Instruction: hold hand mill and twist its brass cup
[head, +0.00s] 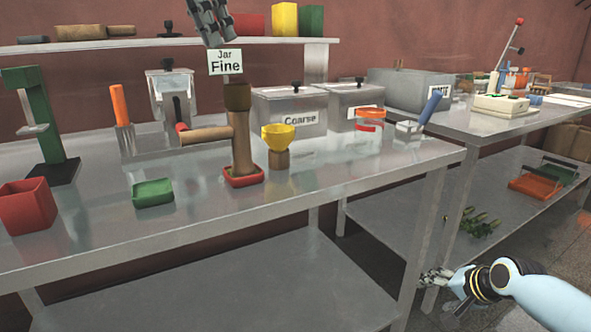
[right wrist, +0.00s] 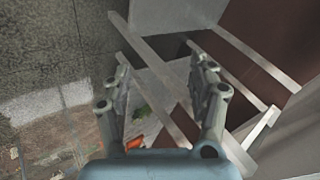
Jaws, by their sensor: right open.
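A tall wooden cylinder (head: 241,145), which looks like the hand mill, stands upright in a small red tray (head: 244,181) near the front of the steel table. A darker brown section (head: 237,97) tops it; I cannot tell whether this is the brass cup. My left gripper (head: 208,18) is at the top edge, above the cylinder and behind or above the "Jar Fine" sign; its fingers are partly cut off. My right gripper (head: 437,280) is low at the right, below the table top and away from the cylinder. It is open and empty in the right wrist view (right wrist: 158,65).
A yellow cup on a wooden base (head: 278,138) stands close right of the cylinder. A green tray (head: 153,192) and a red box (head: 27,206) are to the left. Grey bins (head: 285,108) stand behind. A table leg (head: 423,240) is near my right gripper.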

